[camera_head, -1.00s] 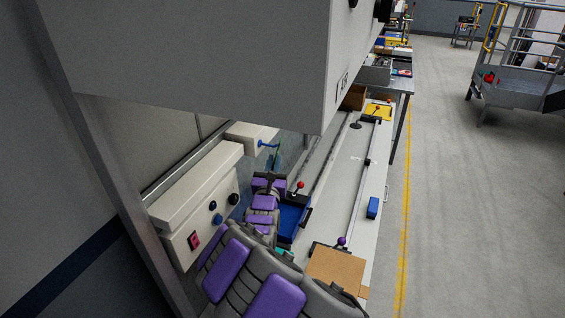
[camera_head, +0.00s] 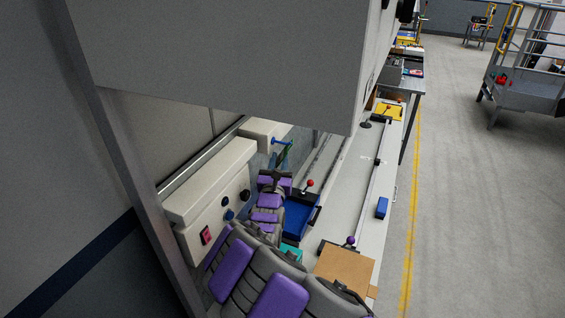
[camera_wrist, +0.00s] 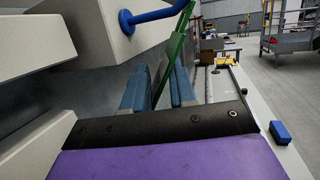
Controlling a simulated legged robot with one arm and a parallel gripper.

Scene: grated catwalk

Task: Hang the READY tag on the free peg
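A blue peg (camera_head: 281,142) sticks out from a cream box on the wall; it also shows at the top of the wrist view (camera_wrist: 150,16). A thin green tag (camera_wrist: 175,55) is seen nearly edge-on and tilted, its upper part beside the peg's outer end. I cannot tell whether it is on the peg, and no lettering can be read. My gripper (camera_wrist: 160,88) is just below the peg, its blue-grey fingers either side of the tag's lower part. Whether they press on it is unclear. In the head view my gripper (camera_head: 276,176) is small and partly hidden.
A cream panel (camera_head: 212,190) with a red switch and dark knobs is left of my arm. A blue tray (camera_head: 300,215), a brown board (camera_head: 345,270) and a blue block (camera_head: 382,207) lie on the bench (camera_head: 370,190). A large grey cabinet (camera_head: 225,60) overhangs above.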

